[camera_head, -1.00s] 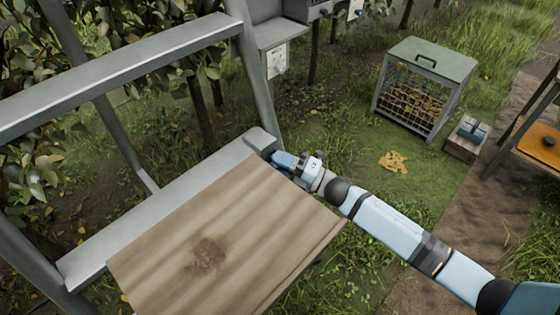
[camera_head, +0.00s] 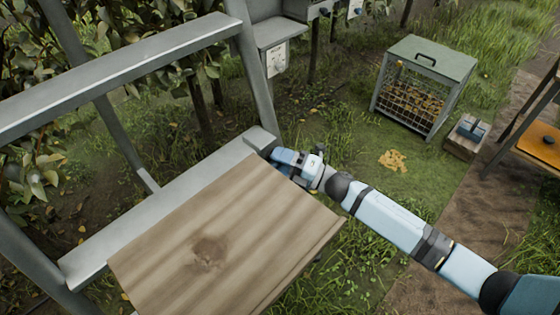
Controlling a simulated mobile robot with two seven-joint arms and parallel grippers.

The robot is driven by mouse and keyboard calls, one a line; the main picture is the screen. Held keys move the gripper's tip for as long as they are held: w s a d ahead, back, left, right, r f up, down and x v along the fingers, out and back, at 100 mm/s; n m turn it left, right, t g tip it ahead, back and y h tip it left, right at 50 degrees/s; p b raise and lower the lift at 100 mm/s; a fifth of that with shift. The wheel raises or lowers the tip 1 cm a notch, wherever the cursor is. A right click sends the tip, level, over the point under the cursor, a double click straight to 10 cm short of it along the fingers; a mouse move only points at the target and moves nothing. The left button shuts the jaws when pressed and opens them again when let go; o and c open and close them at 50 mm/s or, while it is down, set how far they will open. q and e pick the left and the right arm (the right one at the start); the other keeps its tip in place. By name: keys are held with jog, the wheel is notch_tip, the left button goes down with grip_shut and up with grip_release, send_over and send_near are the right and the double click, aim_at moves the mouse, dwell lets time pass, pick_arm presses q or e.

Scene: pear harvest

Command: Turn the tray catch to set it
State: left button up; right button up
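A wooden tray board (camera_head: 225,240) lies in the lower middle of the head view, against a grey metal frame (camera_head: 165,205). My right gripper (camera_head: 277,157) is at the board's far right corner, close to the end of the grey frame bar. Its fingers point left toward that corner, and the arm reaches in from the lower right. The tray catch cannot be made out; the gripper and the board's corner cover that spot. Whether the fingers are open or shut cannot be seen. My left gripper is not in view.
A wire-fronted crate (camera_head: 424,88) with a grey lid stands on the grass at the upper right. Grey posts and a grey box (camera_head: 280,32) rise behind the gripper.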

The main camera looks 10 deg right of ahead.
jog(key=shift+f, duration=0.1)
jog(key=shift+s+d+f, duration=0.1)
jog(key=shift+s+d, duration=0.15)
jog(key=b+v, duration=0.1)
jog(key=v, duration=1.2)
jog(key=shift+s, duration=0.15)
